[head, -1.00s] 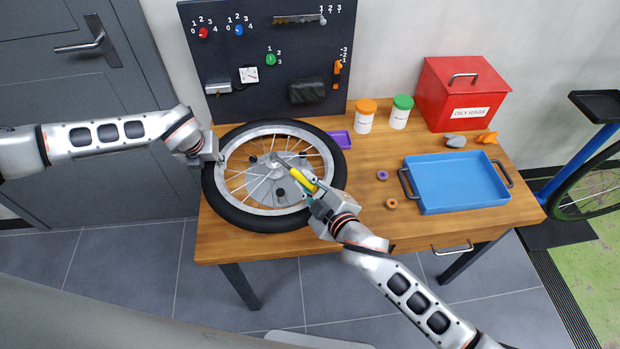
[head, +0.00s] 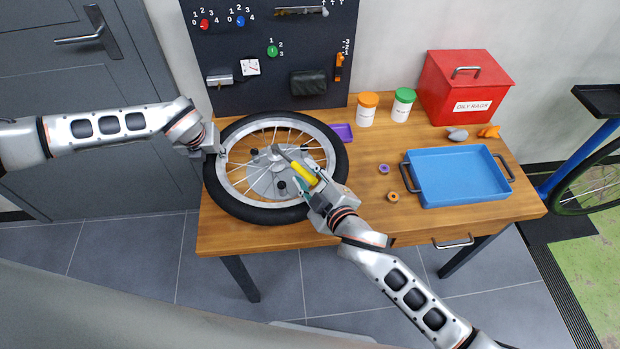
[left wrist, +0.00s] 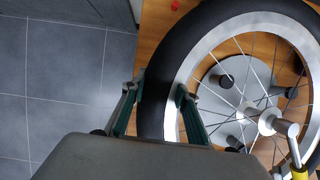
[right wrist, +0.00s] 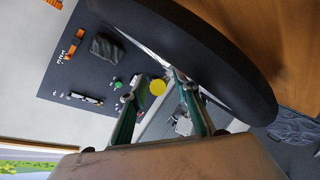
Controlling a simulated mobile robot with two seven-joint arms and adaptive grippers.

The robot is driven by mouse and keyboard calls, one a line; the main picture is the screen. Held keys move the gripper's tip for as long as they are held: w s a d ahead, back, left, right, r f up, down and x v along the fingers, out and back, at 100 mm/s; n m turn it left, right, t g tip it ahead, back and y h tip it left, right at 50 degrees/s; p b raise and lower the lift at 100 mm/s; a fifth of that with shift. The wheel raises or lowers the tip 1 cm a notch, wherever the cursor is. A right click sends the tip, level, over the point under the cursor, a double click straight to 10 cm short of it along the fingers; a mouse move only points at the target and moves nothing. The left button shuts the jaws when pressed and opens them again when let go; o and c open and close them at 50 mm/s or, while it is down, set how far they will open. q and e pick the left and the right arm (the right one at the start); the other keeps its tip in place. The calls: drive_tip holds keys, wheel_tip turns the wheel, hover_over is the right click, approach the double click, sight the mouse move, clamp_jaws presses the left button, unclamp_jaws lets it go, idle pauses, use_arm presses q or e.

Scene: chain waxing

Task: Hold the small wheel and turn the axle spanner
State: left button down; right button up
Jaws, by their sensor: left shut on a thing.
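The small wheel (head: 335,190), with a black tyre, silver rim and spokes, lies flat on the table over a round grey plate (head: 265,188). My left gripper (head: 221,152) is shut on its left edge; in the left wrist view the fingers (left wrist: 158,92) straddle the tyre (left wrist: 160,60). The axle spanner (head: 303,174), with a yellow handle and grey shank, reaches from the hub toward the lower right. My right gripper (head: 308,186) is at the handle's outer end.
A blue tray (head: 425,203), red rag box (head: 465,88) and two jars (head: 367,109) stand to the right. Purple (head: 384,169) and orange (head: 393,197) rings lie between wheel and tray. A dark pegboard (head: 300,55) rises behind the wheel.

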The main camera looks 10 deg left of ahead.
drive_tip(key=v, duration=1.2)
